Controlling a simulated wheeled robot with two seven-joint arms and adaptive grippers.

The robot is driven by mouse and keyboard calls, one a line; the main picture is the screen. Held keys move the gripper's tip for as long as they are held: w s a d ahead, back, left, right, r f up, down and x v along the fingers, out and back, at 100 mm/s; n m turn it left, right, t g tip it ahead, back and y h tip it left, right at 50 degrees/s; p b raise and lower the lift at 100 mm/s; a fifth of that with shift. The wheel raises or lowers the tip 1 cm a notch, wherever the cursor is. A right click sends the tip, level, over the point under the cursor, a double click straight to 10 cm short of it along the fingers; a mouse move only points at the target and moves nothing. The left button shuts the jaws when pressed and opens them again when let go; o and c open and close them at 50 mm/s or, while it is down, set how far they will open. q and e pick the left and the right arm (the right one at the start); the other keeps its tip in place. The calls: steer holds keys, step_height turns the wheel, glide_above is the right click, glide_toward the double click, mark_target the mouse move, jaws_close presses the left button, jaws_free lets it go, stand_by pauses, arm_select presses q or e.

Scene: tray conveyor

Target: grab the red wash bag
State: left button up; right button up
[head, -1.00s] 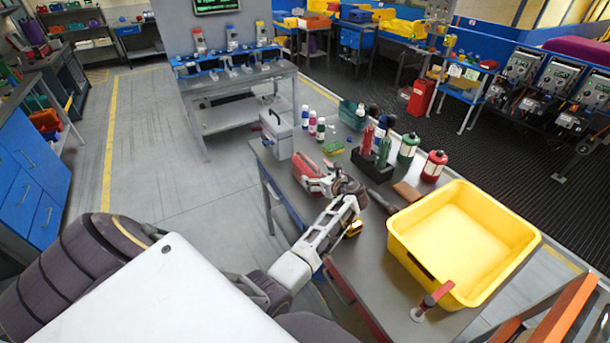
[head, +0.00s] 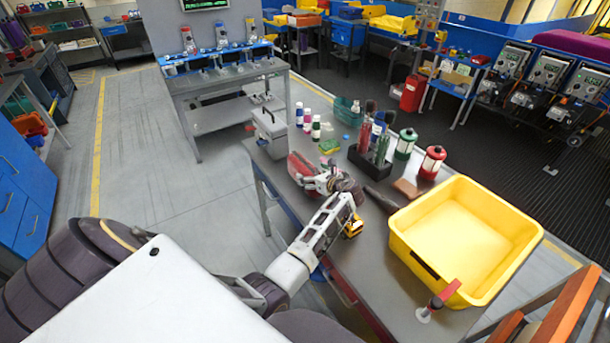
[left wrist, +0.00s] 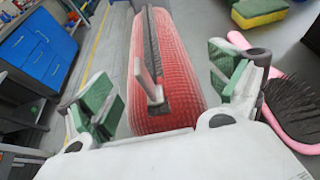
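The red wash bag (head: 295,164) lies on the near left part of the grey workbench (head: 385,262), partly hidden by my left gripper (head: 318,180). In the left wrist view the bag (left wrist: 178,85) is long, red and ribbed, with a dark zip strip and a grey loop on top. It lies between the green-padded fingers of my left gripper (left wrist: 168,88). The fingers are spread to either side of the bag, with a gap visible on the left. Contact on the right is hard to tell. My right gripper is not in view.
A black holder (head: 370,164) and a large yellow bin (head: 400,222) are to the right. A pink brush (left wrist: 290,110) lies close beside the right finger.

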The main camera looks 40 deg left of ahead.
arm_select(q)
steer(key=c, duration=1.3)
steer(key=shift+r, duration=5.05)
